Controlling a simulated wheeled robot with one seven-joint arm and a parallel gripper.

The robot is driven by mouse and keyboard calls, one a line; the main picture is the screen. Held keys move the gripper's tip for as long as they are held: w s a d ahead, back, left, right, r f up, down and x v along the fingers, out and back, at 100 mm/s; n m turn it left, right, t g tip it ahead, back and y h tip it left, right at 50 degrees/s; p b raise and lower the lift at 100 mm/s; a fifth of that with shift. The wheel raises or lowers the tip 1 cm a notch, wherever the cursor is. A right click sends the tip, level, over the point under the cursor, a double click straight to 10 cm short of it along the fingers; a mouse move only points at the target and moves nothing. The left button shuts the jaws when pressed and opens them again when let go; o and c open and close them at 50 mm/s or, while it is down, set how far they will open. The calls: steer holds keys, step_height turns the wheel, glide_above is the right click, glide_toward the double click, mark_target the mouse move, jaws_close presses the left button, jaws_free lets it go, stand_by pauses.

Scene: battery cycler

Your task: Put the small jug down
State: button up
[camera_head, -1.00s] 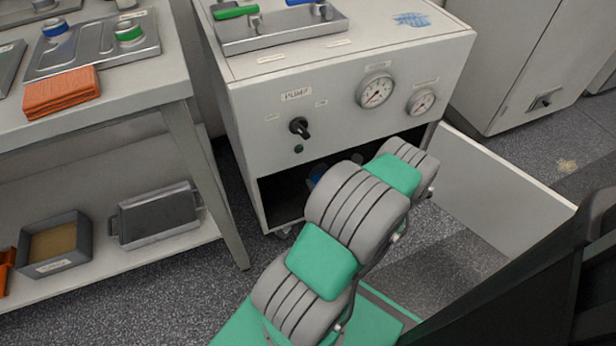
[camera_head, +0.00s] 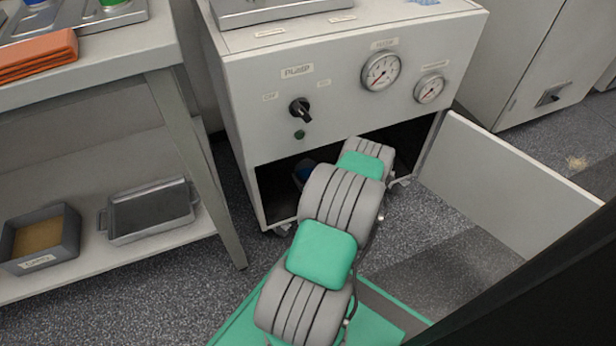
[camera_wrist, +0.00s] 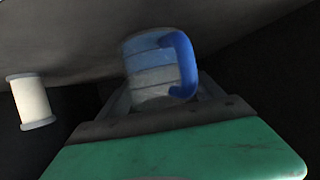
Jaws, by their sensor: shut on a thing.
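The small jug (camera_wrist: 150,68) is a pale grey-blue banded vessel with a bright blue handle on its right side in the wrist view. My gripper (camera_wrist: 160,98) is shut on it, with its fingers at the jug's lower part. The jug is slightly tilted in that view. In the head view my arm reaches into the dark open compartment (camera_head: 277,190) under the pump cabinet (camera_head: 240,105). A small patch of blue shows inside the opening; my arm hides most of the rest there. I cannot tell whether the jug touches a surface.
A white spool-shaped thing (camera_wrist: 32,101) stands left of the jug in the wrist view. The cabinet's open door (camera_head: 500,190) sticks out to the right of my arm. A bench (camera_head: 105,80) is at left, with a metal tray (camera_head: 150,212) and a grey bin (camera_head: 40,238) on its lower shelf.

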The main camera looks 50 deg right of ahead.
steer(key=shift+f, duration=0.15)
steer(key=o, duration=1.8)
steer(key=shift+c, duration=0.2)
steer(key=shift+r, duration=0.3)
steer(key=p+v, duration=0.4)
steer(key=v, duration=0.8)
steer(key=shift+f, duration=0.1)
